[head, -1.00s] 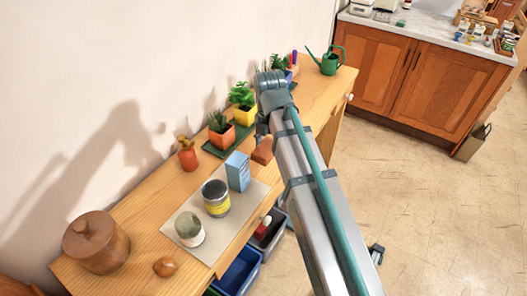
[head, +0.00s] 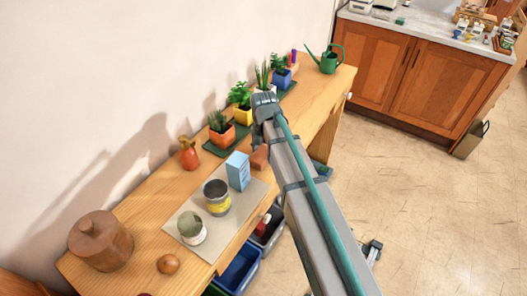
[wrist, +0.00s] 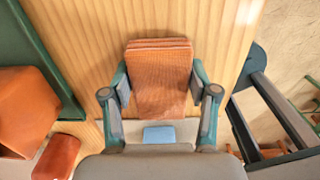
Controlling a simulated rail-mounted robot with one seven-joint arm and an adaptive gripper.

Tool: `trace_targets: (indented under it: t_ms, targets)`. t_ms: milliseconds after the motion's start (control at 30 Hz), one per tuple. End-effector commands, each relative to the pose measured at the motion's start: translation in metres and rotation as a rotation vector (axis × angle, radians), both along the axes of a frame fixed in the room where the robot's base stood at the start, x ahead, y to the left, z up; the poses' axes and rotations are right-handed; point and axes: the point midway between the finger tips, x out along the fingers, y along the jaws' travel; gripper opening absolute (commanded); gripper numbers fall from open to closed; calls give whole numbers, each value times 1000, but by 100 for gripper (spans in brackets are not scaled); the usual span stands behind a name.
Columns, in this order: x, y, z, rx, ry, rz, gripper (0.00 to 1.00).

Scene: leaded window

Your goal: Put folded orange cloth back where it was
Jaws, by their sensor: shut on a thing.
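The folded orange cloth (wrist: 160,85) is between the two fingers of my gripper (wrist: 160,78) in the wrist view, with the wooden bench top (wrist: 95,30) below it. My gripper is shut on the cloth, one finger on each side. In the head view the cloth (head: 260,158) shows as a small brown-orange block beside my arm, near the bench's front edge and just behind the blue box (head: 238,171). My fingers are mostly hidden there by my wrist. I cannot tell whether the cloth touches the bench.
A grey mat (head: 245,204) holds the blue box, a yellow-banded can (head: 217,196) and a whitish-green pot (head: 191,228). Potted plants on a green tray (head: 214,150) and a red-orange bottle (head: 188,154) stand along the wall. Open bins (head: 240,268) sit below the front edge.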

Motion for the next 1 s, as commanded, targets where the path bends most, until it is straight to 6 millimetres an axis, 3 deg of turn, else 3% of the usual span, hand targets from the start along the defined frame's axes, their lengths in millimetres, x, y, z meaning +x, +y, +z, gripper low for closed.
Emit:
trace_targets:
  t_ms: [333,367,500,1000]
  targets:
    - [0,0,-4,0,0,0,21]
    - [0,0,-3,0,0,0,62]
    - [0,0,-3,0,0,0,84]
    - [1,0,7,1,-3,0,84]
